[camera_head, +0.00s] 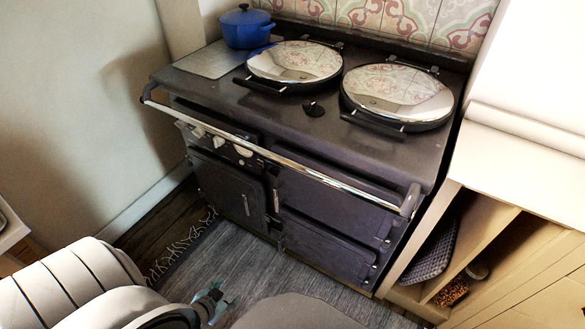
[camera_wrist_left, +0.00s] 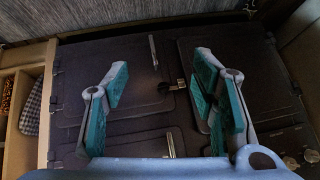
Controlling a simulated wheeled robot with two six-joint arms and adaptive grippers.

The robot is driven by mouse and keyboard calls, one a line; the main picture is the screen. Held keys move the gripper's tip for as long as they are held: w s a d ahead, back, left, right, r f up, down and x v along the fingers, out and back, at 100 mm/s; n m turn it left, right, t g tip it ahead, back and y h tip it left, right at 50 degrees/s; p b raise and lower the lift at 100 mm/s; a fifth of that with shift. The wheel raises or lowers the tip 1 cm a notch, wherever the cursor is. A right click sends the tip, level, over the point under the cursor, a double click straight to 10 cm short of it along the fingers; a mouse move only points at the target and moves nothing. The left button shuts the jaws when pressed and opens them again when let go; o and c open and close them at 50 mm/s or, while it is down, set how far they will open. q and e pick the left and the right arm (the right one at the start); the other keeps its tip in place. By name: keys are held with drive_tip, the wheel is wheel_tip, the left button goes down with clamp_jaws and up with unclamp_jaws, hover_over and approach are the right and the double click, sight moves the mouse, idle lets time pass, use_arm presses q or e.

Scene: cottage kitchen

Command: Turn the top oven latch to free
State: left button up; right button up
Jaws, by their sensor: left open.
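The dark range cooker (camera_head: 325,150) stands against the tiled wall. The top oven door (camera_head: 335,205) is on its right side, below the chrome rail, and looks closed. Its small metal latch (camera_head: 276,200) is upright at the door's left edge; it also shows in the wrist view as an upright bar (camera_wrist_left: 170,143). My left gripper (camera_head: 210,300) is low over the rug, in front of the cooker and apart from it. In the wrist view the left gripper (camera_wrist_left: 162,95) is open and empty, its teal pads apart, facing the oven doors. My right gripper is out of view.
A chrome rail (camera_head: 270,155) runs across the cooker front. The lower right door (camera_head: 325,250) and left door (camera_head: 228,190) have their own latches. A blue pot (camera_head: 246,27) stands on top. Open wooden shelves (camera_head: 470,255) border the right. The rug (camera_head: 255,270) is clear.

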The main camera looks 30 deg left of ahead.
use_arm(q)
drive_tip(key=w+a+r+t+b, duration=0.3)
drive_tip(key=w+a+r+t, duration=0.15)
drive_tip(key=w, duration=0.55)
drive_tip(key=m+t+h+b, duration=0.2)
drive_tip(key=t+b, duration=0.3)
drive_tip(key=t, duration=0.1)
approach(272, 174)
use_arm(e)
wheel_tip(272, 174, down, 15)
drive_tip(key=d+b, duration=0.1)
drive_tip(key=b, duration=0.4)
use_arm(q)
drive_tip(key=w+b, duration=0.2)
drive_tip(key=w, duration=0.3)
drive_tip(key=w+b, duration=0.3)
drive_tip(key=w, duration=0.2)
drive_tip(key=shift+w+a+f, duration=0.1)
drive_tip(key=shift+f, duration=0.15)
clamp_jaws()
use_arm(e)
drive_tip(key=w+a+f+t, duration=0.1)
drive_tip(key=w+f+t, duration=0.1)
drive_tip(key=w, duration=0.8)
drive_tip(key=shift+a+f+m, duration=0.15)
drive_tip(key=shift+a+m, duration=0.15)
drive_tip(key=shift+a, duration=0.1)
